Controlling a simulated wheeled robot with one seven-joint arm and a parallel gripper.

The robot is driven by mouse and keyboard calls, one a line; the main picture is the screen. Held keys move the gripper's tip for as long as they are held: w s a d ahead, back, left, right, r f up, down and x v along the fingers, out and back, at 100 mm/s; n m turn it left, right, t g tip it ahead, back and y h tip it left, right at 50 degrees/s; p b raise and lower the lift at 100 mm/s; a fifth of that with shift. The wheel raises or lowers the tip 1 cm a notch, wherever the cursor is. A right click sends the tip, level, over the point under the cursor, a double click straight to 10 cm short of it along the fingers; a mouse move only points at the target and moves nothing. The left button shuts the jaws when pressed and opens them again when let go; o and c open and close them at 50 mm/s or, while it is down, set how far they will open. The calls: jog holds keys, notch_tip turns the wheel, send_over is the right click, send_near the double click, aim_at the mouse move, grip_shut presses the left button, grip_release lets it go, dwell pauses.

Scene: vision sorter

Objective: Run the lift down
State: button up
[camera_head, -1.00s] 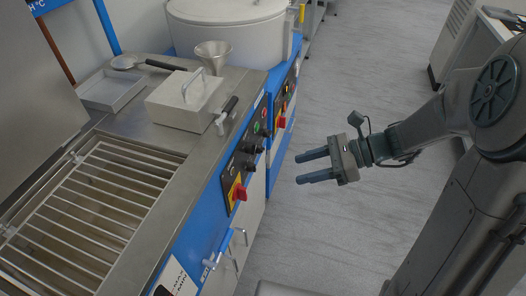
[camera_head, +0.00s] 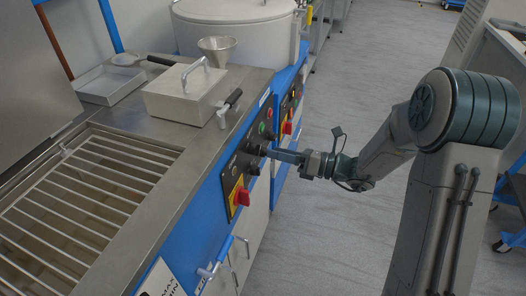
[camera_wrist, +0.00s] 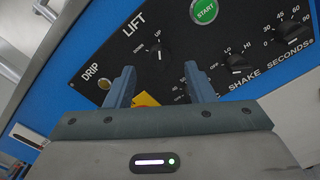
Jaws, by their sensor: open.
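The black lift knob (camera_wrist: 159,55) shows in the wrist view under the word LIFT, with DOWN marked at its left and UP above it. Its white pointer appears to face UP. My gripper (camera_wrist: 160,78) is open, its two fingers apart and nothing between them. In the wrist view the fingertips lie just below the lift knob, one to each side. In the head view my gripper (camera_head: 271,153) is at the front control panel (camera_head: 229,176), close to the black knobs. I cannot tell whether it touches one.
The wrist view shows a green START button (camera_wrist: 204,10) and SHAKE dials (camera_wrist: 236,63) to the right. A red switch on a yellow plate (camera_head: 241,196) is below the gripper. A blue-handled valve (camera_head: 215,268) sticks out lower down. The floor (camera_head: 318,230) in front is clear.

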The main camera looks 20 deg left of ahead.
aim_at(255, 149)
jog(key=a, duration=0.5)
jog(key=shift+w, duration=0.2)
jog(key=c, duration=0.9)
jog(key=shift+c, duration=0.2)
